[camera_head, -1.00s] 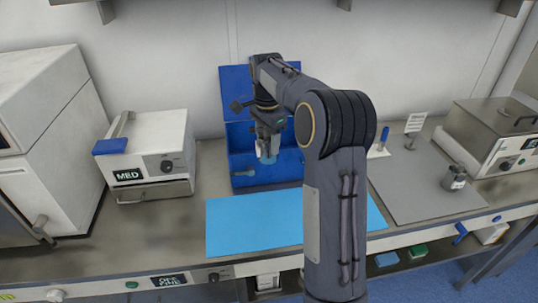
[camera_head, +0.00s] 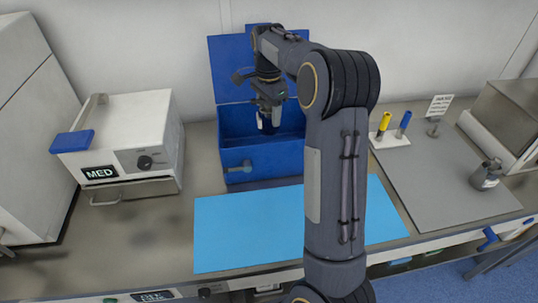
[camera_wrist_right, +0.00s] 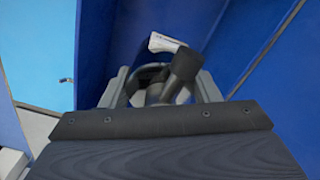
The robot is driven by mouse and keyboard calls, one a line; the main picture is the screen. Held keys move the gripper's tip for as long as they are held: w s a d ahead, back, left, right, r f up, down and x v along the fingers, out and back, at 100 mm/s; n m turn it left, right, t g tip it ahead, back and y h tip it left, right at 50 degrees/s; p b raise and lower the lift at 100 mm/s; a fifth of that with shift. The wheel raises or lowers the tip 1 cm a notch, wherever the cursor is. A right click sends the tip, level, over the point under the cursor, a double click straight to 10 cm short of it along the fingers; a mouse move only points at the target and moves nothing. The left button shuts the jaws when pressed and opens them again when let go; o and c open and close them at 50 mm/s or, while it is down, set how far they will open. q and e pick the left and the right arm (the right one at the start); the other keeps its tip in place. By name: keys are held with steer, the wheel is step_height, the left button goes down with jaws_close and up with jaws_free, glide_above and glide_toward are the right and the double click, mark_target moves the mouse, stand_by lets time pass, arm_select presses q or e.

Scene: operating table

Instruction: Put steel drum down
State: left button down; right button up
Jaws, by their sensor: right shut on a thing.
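My right gripper (camera_head: 268,122) is over the opening of the open blue box (camera_head: 245,165), its fingertips inside the outline of the box. It is shut on a dark grey thing with a curved rim, taken to be the steel drum (camera_wrist_right: 152,72). The right wrist view shows this thing between the fingers, with blue box walls around it. Most of the drum is hidden by the gripper, and I cannot tell whether it touches the box floor. A small white labelled piece (camera_wrist_right: 165,42) shows just beyond it. My left gripper is not in view.
A light blue mat (camera_head: 245,235) lies bare in front of the box. A white MED unit (camera_head: 130,135) stands left. On the right, a grey mat (camera_head: 445,185) holds a small metal canister (camera_head: 487,175) and a white holder (camera_head: 388,140) with yellow and blue pieces. My right arm hides part of the counter.

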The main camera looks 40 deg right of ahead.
steer(key=shift+w+d+f, duration=0.1)
steer(key=shift+d+f, duration=0.05)
steer(key=shift+f, duration=0.4)
step_height(320, 180, down, 10)
steer(key=shift+r+p, duration=0.25)
steer(key=shift+p, duration=0.3)
steer(key=shift+f, duration=0.2)
steer(key=o, duration=1.1)
